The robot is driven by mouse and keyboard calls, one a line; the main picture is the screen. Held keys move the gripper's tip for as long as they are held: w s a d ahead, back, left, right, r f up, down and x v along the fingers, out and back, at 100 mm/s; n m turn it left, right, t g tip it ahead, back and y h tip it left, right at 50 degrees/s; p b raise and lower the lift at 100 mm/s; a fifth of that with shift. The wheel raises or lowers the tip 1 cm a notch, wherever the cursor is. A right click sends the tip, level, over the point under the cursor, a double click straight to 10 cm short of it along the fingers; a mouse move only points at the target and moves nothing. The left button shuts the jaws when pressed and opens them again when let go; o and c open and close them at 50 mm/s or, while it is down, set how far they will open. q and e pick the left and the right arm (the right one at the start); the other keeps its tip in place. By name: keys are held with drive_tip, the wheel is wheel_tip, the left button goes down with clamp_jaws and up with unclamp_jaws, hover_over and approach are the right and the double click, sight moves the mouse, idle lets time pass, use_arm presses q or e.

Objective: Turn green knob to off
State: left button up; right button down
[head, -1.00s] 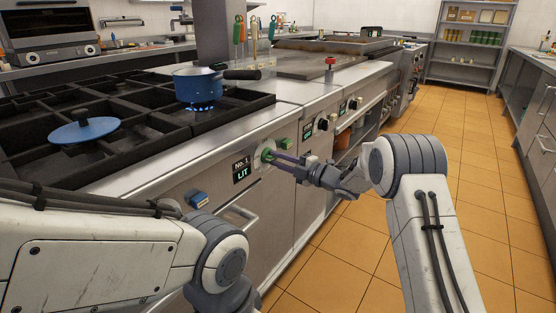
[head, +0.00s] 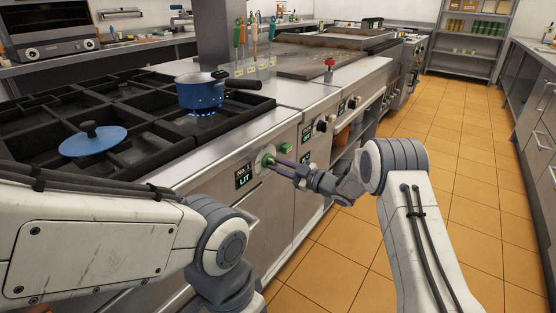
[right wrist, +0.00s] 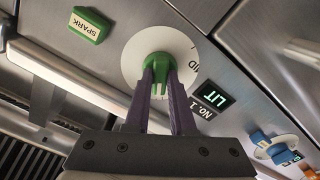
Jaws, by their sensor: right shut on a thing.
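The green knob (head: 266,160) sits on a round white dial on the stove's front panel, beside a display (head: 243,175) reading "No. 1 LIT". My right gripper (head: 273,161) is shut on the green knob, with its purple fingers on either side of it. In the right wrist view the green knob (right wrist: 157,60) is between the fingertips of the right gripper (right wrist: 159,72). The fingers cover part of the knob and dial. My left arm comes in from the left; its gripper is out of view.
A blue pot (head: 202,92) stands over a blue flame on the burner grates. A blue lid (head: 93,140) lies on the grates at left. A green SPARK button (right wrist: 90,25) is near the knob, and a blue knob (right wrist: 267,145) is farther along. Tiled floor at right is clear.

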drive_tip(key=m+p, duration=0.2)
drive_tip(key=m, duration=0.1)
drive_tip(key=shift+m, duration=0.3)
drive_tip(key=shift+m+p, duration=0.6)
drive_tip(key=shift+m, duration=0.6)
drive_tip(key=c, duration=0.8)
unclamp_jaws()
drive_tip(key=shift+o, duration=0.2)
drive_tip(key=v, duration=1)
drive_tip(key=shift+s+d, duration=0.2)
